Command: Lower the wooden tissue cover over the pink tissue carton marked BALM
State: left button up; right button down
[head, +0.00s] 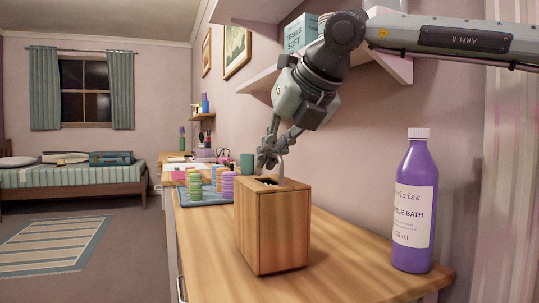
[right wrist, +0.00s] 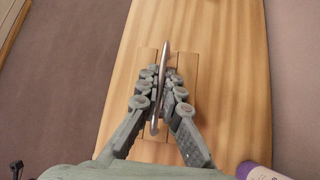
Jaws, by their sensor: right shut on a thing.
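The wooden tissue cover (head: 270,232) is a tall upright box with a slot and a thin metal handle on top, in the middle of the head view over the wooden counter. My right gripper (head: 270,160) is shut on its handle from above. In the right wrist view the fingers (right wrist: 160,90) close on the handle (right wrist: 166,55) from both sides, with the cover's top (right wrist: 148,55) below. No gap shows clearly between cover and counter. I see no pink carton marked BALM; whether it is under the cover I cannot tell. My left gripper is not in view.
A purple bubble bath bottle (head: 412,210) stands right of the cover on the counter (head: 340,255). Behind the cover are a blue mat (head: 190,199) and several colored stacks. A teal tissue box (head: 299,34) sits on the wall shelf (head: 262,78). The counter between cover and bottle is clear.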

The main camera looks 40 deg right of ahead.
jog(key=shift+f, duration=0.25)
jog(key=c, duration=1.6)
grip_release()
jog(key=v, duration=1.2)
